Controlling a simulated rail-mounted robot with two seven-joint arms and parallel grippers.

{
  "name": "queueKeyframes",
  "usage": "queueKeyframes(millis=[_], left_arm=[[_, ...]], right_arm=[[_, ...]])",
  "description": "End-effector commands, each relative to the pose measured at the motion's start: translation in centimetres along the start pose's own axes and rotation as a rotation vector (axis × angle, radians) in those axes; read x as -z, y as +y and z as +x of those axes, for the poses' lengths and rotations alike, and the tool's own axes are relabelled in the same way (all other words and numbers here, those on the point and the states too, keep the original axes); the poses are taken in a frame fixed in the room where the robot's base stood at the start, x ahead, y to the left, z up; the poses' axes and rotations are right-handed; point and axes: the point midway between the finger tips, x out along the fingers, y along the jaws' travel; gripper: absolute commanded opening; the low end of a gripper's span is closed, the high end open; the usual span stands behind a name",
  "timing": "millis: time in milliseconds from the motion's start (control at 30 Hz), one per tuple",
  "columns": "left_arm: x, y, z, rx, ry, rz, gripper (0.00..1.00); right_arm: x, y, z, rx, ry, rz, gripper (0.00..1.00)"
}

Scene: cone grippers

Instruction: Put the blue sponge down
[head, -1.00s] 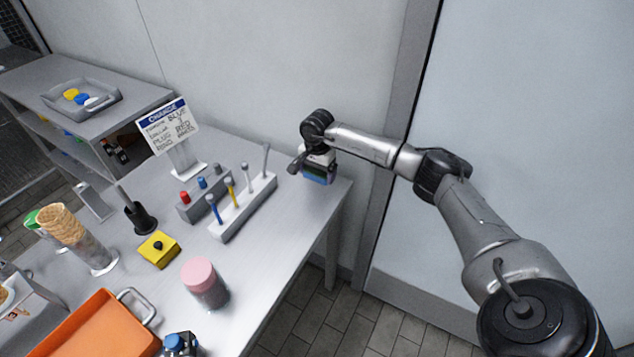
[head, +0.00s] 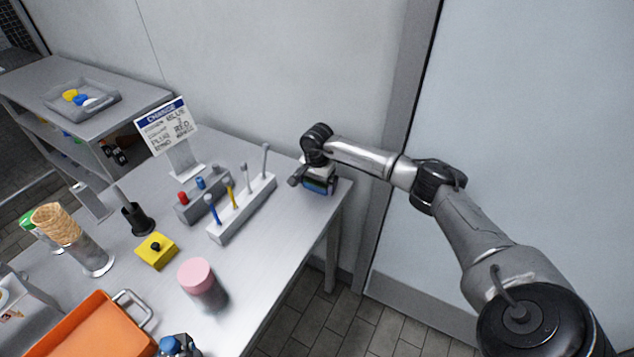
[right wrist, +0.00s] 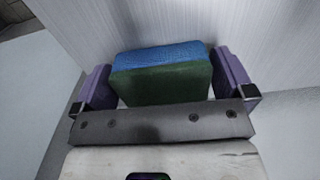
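The blue sponge (right wrist: 165,57) has a blue layer and a dark green layer. In the right wrist view it sits between the two purple fingers of my right gripper (right wrist: 164,82), which lie close against its ends. In the head view my right gripper (head: 318,178) points down at the far right corner of the table (head: 262,268). The sponge shows as a blue strip (head: 318,189) beneath it, at or just above the tabletop; exact contact cannot be told.
A white rack (head: 228,228) with several upright sticks stands left of the gripper, beside a grey block with plugs. A sign (head: 168,128), a yellow box (head: 156,250), a pink-lidded jar (head: 203,285) and an orange tray (head: 100,330) stand farther left. A wall rises behind.

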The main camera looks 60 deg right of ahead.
Motion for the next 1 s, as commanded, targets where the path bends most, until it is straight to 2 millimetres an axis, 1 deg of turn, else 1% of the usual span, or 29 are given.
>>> queueKeyframes(millis=[233, 367, 800, 1000], left_arm=[[0.0, -0.3, -0.1, 0.007, -0.001, 0.008, 0.72], [0.1, -0.3, -0.5, 0.008, -0.001, 0.01, 0.72], [0.7, -0.2, -2.1, 0.004, 0.0, 0.004, 0.72], [0.8, 0.0, -2.5, -0.001, 0.001, -0.002, 0.72]], right_arm=[[0.0, 0.0, -0.2, 0.0, 0.0, 0.0, 1.0], [0.1, 0.0, -1.3, 0.002, 0.001, 0.0, 1.0], [0.1, 0.0, -9.2, 0.003, 0.0, 0.0, 1.0], [0.0, 0.0, -11.4, 0.001, 0.0, -0.001, 1.0]])
